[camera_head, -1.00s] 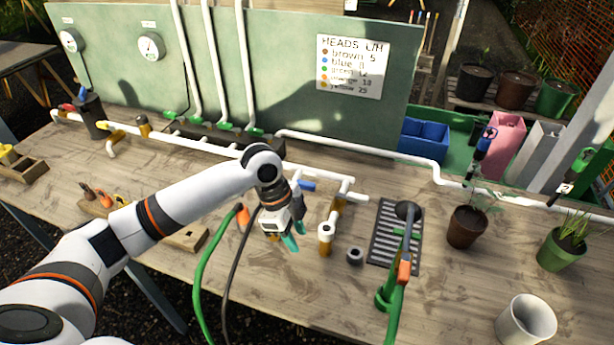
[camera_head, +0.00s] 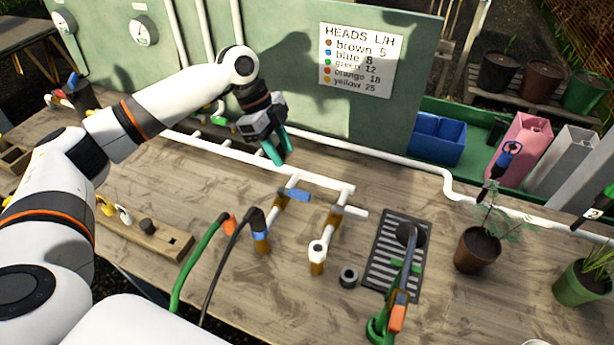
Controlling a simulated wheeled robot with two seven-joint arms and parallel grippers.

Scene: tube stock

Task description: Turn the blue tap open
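The blue tap lever (camera_head: 294,195) sits on a short branch off the white pipe in the middle of the bench. The lever points to the right, across its branch. My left gripper (camera_head: 277,150) hangs above and behind it, apart from it, teal fingers pointing down near the white pipe (camera_head: 235,155). Its fingers look close together and overlap in this view, so their gap is unclear. Nothing shows between them. A black hose with a blue band (camera_head: 260,235) is at the front end of the blue tap's branch. My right gripper is not in view.
A white-levered tap (camera_head: 352,211) stands to the right, with a small dark ring (camera_head: 348,277) in front. A green board (camera_head: 300,100) rises behind.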

